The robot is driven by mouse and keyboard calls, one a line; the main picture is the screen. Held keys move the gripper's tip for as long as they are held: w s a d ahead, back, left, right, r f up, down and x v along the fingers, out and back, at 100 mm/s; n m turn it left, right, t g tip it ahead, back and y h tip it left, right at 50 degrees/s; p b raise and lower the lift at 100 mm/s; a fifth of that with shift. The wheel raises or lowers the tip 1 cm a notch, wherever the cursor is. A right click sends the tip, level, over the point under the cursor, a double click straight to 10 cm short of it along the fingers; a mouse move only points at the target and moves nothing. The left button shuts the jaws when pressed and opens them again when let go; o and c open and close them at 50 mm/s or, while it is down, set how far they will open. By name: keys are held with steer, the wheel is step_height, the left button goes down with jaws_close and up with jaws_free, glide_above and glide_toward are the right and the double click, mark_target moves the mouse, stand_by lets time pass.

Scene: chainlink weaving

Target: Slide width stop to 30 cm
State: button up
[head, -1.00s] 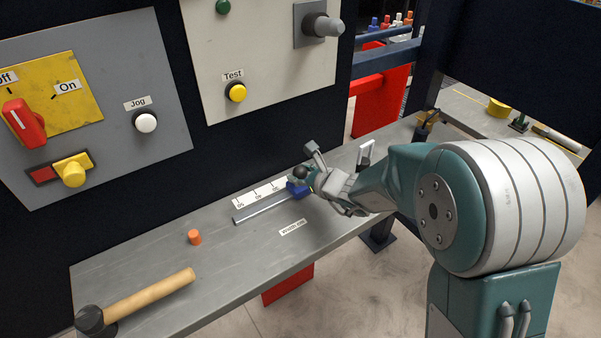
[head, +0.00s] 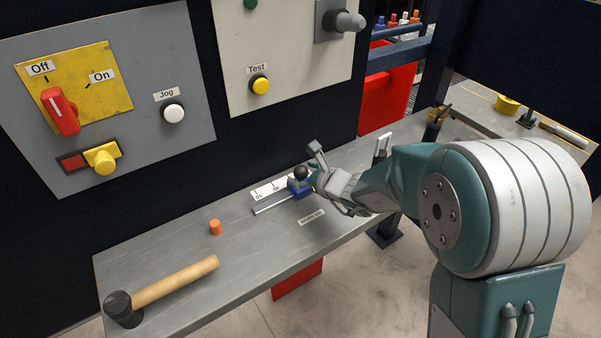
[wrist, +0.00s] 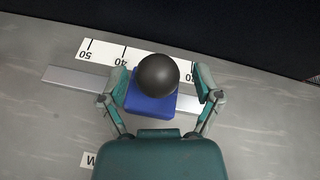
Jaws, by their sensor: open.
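The width stop is a blue block (head: 297,189) with a black ball knob (head: 301,172), on a metal rail (head: 272,204) along a white scale (head: 263,192). In the wrist view the block (wrist: 150,108) sits between the 40 mark and the 20 mark on the scale (wrist: 100,51). The knob (wrist: 158,73) hides the scale there. My gripper (wrist: 161,85) is open, with one finger on each side of the block and knob. The left finger is close to the block; I cannot tell if it touches. The head view also shows my gripper (head: 325,179) at the stop.
A small label (head: 312,217) is in front. Panels with a red switch (head: 60,110) and buttons rise behind. A white upright piece (head: 383,146) stands to the right.

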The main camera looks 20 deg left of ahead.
steer(key=shift+a, duration=0.25)
steer(key=v, duration=1.2)
steer(key=shift+f, duration=0.15)
steer(key=s+d+r+n+g, duration=0.3)
steer(key=s+r+n, duration=0.2)
steer(key=s+n, duration=0.25)
steer(key=s+d+r+n+h, duration=0.1)
steer(key=s+d+n+h, duration=0.4)
steer(key=d, duration=0.5)
steer(key=s+d+r+n+t+h, duration=0.1)
steer(key=s+d+n+h, duration=0.5)
steer(key=s+d+n, duration=0.2)
steer(key=shift+s+d+r+n, duration=0.2)
steer(key=shift+d+r+n, duration=0.1)
steer(key=shift+d+n, duration=0.65)
